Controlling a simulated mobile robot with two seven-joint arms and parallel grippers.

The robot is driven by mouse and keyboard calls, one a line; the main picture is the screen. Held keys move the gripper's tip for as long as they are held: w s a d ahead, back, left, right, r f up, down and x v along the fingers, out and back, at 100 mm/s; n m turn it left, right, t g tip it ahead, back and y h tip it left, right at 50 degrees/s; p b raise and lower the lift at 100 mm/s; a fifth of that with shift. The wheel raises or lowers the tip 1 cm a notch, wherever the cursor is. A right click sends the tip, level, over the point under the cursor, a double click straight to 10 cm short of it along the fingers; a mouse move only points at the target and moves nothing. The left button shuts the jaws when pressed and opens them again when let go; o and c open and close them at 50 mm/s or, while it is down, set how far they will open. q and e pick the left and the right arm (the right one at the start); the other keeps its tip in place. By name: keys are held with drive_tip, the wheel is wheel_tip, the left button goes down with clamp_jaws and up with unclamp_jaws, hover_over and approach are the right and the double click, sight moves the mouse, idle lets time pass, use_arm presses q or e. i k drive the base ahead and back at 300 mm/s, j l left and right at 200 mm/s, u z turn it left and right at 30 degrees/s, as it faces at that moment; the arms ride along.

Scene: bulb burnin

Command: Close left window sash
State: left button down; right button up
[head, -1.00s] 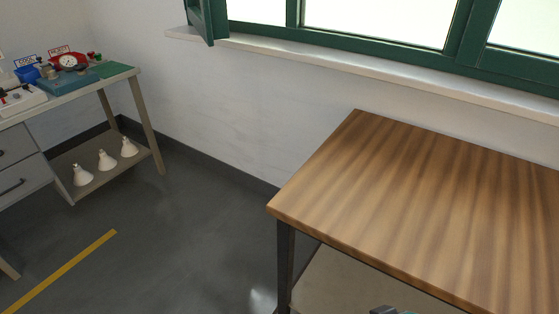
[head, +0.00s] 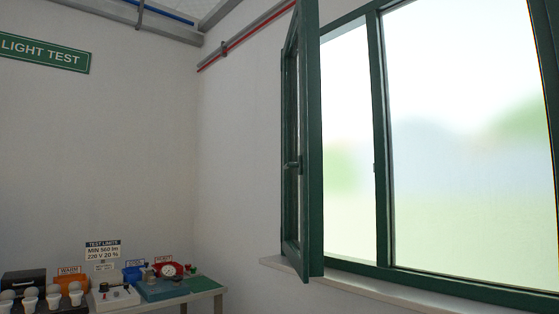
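The left window sash (head: 312,150) has a dark green frame and stands swung open into the room, seen nearly edge-on. A small dark handle (head: 292,164) sits about halfway up it. The green window frame (head: 382,150) is to its right, with the left opening bare beside the sash. Neither of my grippers shows in the head view.
A pale window sill (head: 400,290) runs below the window. A red pipe (head: 245,38) runs along the wall near the sash top. The wall left of the sash is bare.

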sight(302, 232)
drive_tip(key=i+j+u, duration=0.2)
drive_tip(key=i+u, duration=0.15)
drive_tip(key=i, duration=0.2)
drive_tip(key=i+j+z, duration=0.2)
drive_tip(key=i, duration=0.35)
drive_tip(key=i+j+z, duration=0.2)
drive_tip(key=i+j, duration=0.15)
drive_tip(key=i, duration=0.15)
